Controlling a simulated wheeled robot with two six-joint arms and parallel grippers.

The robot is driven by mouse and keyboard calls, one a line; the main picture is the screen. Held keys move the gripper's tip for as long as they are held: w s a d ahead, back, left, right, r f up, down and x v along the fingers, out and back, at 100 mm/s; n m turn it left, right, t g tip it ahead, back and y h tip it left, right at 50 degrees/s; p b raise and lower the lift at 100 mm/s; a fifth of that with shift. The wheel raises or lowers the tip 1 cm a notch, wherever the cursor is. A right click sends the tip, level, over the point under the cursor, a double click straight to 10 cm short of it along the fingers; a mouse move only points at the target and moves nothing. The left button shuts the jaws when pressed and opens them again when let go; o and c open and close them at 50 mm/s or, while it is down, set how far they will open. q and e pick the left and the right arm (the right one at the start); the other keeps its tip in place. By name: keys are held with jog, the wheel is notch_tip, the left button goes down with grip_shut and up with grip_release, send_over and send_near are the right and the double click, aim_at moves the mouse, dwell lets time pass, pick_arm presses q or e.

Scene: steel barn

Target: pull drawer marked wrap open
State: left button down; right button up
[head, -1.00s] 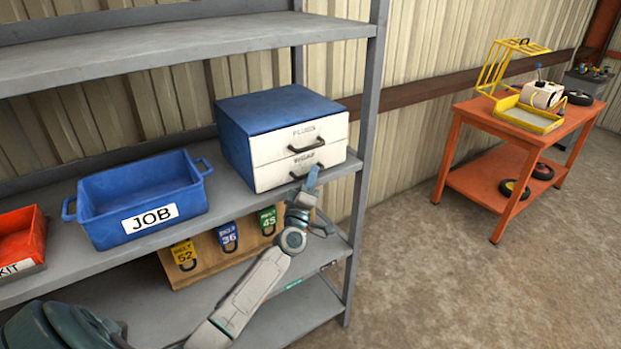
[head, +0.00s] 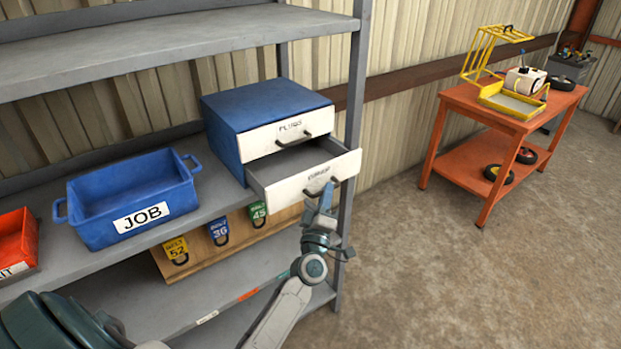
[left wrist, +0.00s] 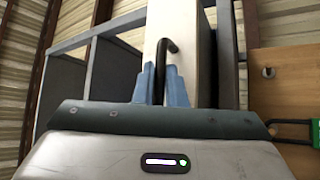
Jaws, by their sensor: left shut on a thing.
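The blue drawer cabinet (head: 262,108) stands on the middle shelf and has two white-fronted drawers. The upper drawer (head: 291,131), marked PLUGS, is shut. The lower drawer (head: 306,182), the WRAP one, stands well out from the cabinet, its dark inside partly showing. My left gripper (head: 327,190) is shut on that drawer's dark handle (head: 322,187). In the left wrist view the blue fingertips (left wrist: 160,85) close around the dark handle (left wrist: 168,47), in front of the white drawer front. My right gripper is not in view.
A blue JOB bin (head: 132,199) and a red bin (head: 17,243) sit on the same shelf (head: 210,205), left of the cabinet. A grey post (head: 352,110) stands right beside the drawer. An orange cart (head: 470,170) stands at right; floor between is clear.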

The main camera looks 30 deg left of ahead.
pick_arm(q)
jog(key=d, duration=0.1)
jog(key=s+d, duration=0.1)
jog(key=d, duration=0.1)
jog(key=s+d, duration=0.1)
jog(key=d, duration=0.1)
jog(key=c, duration=1.5)
grip_release()
jog(key=shift+a, duration=0.1)
jog(key=shift+f, duration=0.1)
jog(key=b+v, duration=0.6)
jog(key=v, duration=0.4)
jog(key=shift+s+f, duration=0.1)
jog(key=shift+s, duration=0.25)
